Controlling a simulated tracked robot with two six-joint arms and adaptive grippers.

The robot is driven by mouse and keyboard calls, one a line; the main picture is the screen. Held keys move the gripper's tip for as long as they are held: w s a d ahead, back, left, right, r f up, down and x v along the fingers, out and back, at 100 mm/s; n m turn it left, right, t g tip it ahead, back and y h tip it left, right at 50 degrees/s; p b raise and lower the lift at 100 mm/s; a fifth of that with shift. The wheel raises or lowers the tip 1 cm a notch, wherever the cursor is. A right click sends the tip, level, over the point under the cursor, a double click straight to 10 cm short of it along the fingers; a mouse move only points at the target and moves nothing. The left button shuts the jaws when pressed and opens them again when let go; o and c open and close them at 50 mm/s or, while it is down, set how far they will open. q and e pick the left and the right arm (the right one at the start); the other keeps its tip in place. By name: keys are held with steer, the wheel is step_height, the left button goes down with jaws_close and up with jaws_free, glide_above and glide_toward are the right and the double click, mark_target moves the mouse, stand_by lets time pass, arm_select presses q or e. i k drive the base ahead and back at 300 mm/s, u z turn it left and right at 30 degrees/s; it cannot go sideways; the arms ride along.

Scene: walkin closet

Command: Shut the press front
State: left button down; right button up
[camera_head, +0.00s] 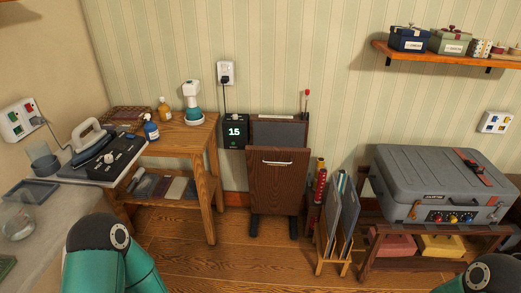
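The trouser press stands upright against the wall in the middle of the camera_head view. Its dark wood front (277,190) has a pale bar handle (277,163) near its top edge. The front's top edge leans out from the grey padded back (277,132), which shows above it, so the front stands open. Only teal links of my arms show at the bottom left and bottom right; neither gripper is in view.
A wooden side table (180,139) stands left of the press. A wooden rack (332,258) with upright folders and a grey case (438,184) on a low bench are to the right. The wooden floor (225,268) before the press is clear.

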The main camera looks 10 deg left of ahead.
mark_target(277, 176)
steer(key=i, duration=1.25)
steer(key=u, duration=0.1)
